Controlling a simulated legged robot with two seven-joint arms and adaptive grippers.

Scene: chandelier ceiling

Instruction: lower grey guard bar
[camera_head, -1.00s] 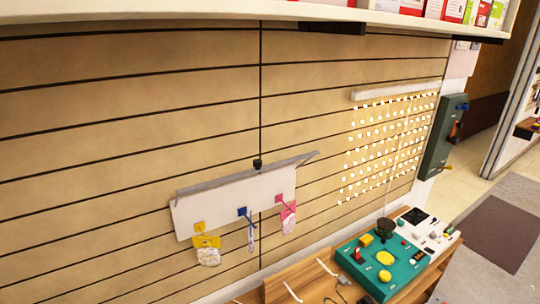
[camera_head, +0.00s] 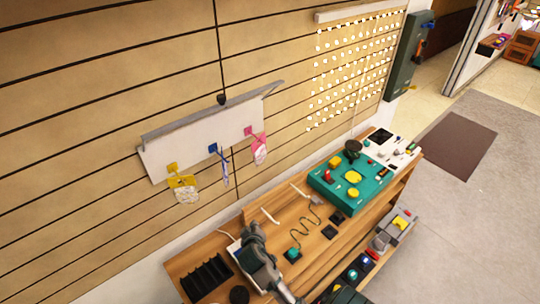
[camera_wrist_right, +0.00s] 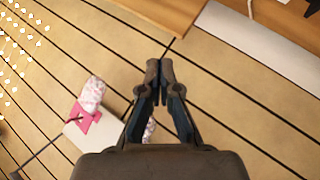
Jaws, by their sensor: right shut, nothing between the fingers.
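The grey guard bar (camera_head: 205,114) runs along the top edge of a white panel (camera_head: 200,145) on the slatted wall. Its right end extends past the panel. My right gripper (camera_head: 250,230) is low in the head view, below and right of the panel, apart from the bar. In the right wrist view my right gripper (camera_wrist_right: 160,72) is shut and empty, in front of the wall slats. The panel's white face (camera_wrist_right: 92,128) also shows there, partly hidden by the gripper. My left gripper is not in view.
Yellow, blue and pink clips (camera_head: 213,149) with small bags hang on the panel's front. A wooden bench (camera_head: 215,250) below holds a teal board (camera_head: 340,185) and a black rack (camera_head: 207,277). Lit bulbs (camera_head: 350,65) cover the wall at right. The wall left of the panel is bare.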

